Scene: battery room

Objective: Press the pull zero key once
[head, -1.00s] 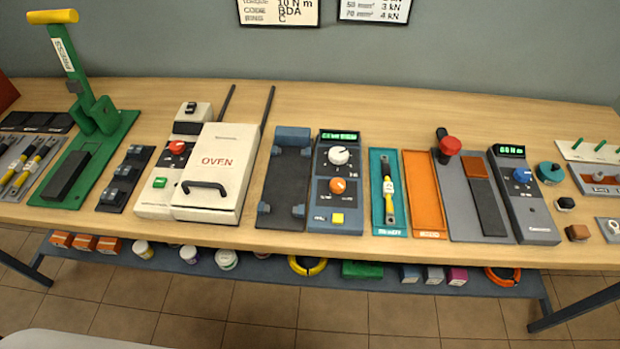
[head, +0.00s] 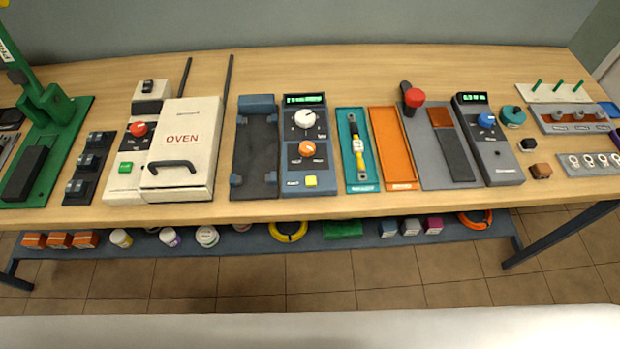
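No label that I can read names a pull zero key. A grey box with a green display and a blue knob (head: 487,120) stands right of a grey plate (head: 437,177) with a red knob (head: 414,97). Neither of my grippers is in view.
A white oven (head: 182,140) stands on the wooden table (head: 400,62) left of the boxes. A teal tray (head: 369,187) and an orange tray (head: 401,187) lie between them. The table's back strip is mostly clear.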

